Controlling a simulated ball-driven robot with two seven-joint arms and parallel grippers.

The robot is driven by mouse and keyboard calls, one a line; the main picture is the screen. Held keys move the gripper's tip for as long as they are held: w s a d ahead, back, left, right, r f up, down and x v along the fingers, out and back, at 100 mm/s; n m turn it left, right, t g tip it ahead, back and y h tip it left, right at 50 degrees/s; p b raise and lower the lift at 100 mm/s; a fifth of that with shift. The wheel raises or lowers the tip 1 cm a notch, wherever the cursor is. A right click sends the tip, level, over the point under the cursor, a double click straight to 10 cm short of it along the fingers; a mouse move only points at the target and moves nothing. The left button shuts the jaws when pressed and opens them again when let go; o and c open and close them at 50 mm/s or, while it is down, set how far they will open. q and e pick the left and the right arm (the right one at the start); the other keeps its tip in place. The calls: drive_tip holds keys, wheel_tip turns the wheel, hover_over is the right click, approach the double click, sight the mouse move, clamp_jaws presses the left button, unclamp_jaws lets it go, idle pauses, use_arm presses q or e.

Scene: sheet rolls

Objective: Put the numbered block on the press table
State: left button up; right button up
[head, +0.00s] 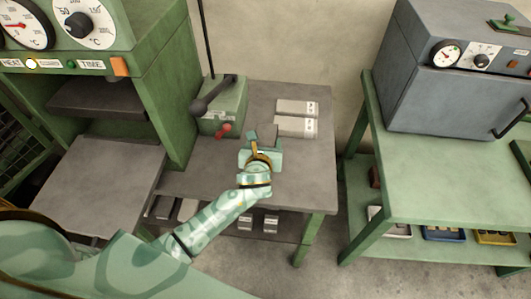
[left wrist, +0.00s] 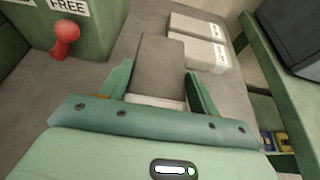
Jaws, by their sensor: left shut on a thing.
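My left gripper (head: 262,146) is over the grey top of the middle table (head: 290,180), which carries a green box with a lever (head: 222,108). The gripper is shut on a grey block, which shows best in the left wrist view (left wrist: 162,58) between the two green fingers. I see no number on the faces of this block in view. I cannot tell whether it touches the tabletop. Two pale blocks with white labels, the rear one (head: 297,107) and the front one (head: 295,126), lie just beyond the gripper. My right gripper is not in view.
A green oven with dials (head: 95,60) and a grey shelf (head: 100,180) stand at the left. Several blocks (head: 245,222) lie on the shelf under the middle table. At the right, a green table (head: 450,170) bears a grey oven (head: 440,90). The middle table's front right is clear.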

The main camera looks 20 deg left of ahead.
use_arm(q)
drive_tip(key=shift+w+a+f, duration=0.1)
drive_tip(key=shift+w+f, duration=0.15)
drive_tip(key=f+b, duration=0.1)
drive_tip(key=f, duration=0.1)
drive_tip(key=f+b, duration=0.1)
drive_tip(key=shift+w+f+b, duration=0.2)
drive_tip(key=shift+f+b, duration=0.1)
drive_tip(key=shift+f, duration=0.1)
drive_tip(key=shift+r, duration=0.15)
drive_tip(key=o, duration=1.2)
drive_tip(key=shift+o, duration=0.2)
